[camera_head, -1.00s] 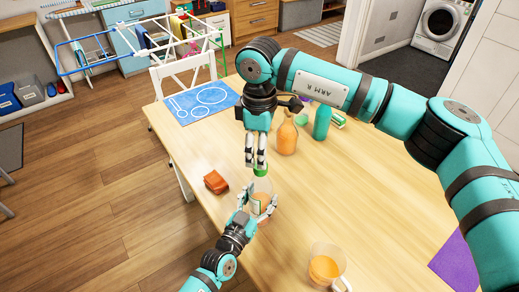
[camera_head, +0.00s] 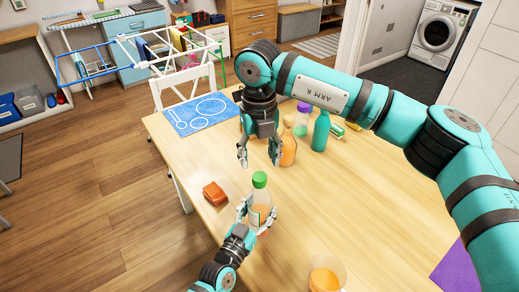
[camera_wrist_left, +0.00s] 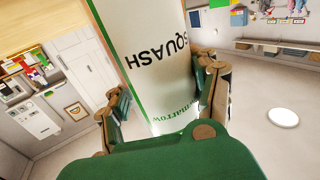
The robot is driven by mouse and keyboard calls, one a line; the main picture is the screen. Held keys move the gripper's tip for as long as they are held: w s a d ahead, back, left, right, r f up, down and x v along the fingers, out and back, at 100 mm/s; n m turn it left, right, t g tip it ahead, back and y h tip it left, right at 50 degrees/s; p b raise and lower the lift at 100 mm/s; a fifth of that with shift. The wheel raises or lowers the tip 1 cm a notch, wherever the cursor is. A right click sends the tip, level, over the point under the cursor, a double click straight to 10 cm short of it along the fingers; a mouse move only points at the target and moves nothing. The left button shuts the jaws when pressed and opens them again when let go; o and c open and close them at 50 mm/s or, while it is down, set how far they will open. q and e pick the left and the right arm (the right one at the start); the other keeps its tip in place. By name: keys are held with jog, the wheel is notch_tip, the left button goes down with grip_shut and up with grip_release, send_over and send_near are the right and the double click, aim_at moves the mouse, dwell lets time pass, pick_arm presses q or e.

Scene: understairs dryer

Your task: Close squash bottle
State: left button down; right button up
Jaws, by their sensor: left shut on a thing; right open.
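The squash bottle (camera_head: 262,204) stands upright on the table with orange liquid inside. Its green cap (camera_head: 259,180) sits on the top of its neck; how tightly it is screwed cannot be told. My left gripper (camera_head: 257,217) is shut around the bottle's body from the near left. In the left wrist view the bottle's label (camera_wrist_left: 160,65), reading SQUASH, is between the fingers. My right gripper (camera_head: 259,160) is open and empty, above and behind the cap, apart from it.
On the wooden table (camera_head: 360,210), an orange-filled bottle (camera_head: 288,152) and a teal bottle (camera_head: 321,131) stand behind my right gripper. A jug of orange drink (camera_head: 326,274) stands at the front. A blue mat (camera_head: 203,112) lies at the back left.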

aim_at(259, 176)
jog(key=n, duration=0.7)
jog(key=shift+r+n, duration=0.35)
jog(key=shift+n, duration=0.05)
jog(key=n, duration=0.4)
jog(key=shift+r, duration=0.15)
jog(key=n, duration=0.5)
jog(key=shift+r, duration=0.2)
jog(key=shift+f, duration=0.1)
jog(key=shift+f, duration=3.95)
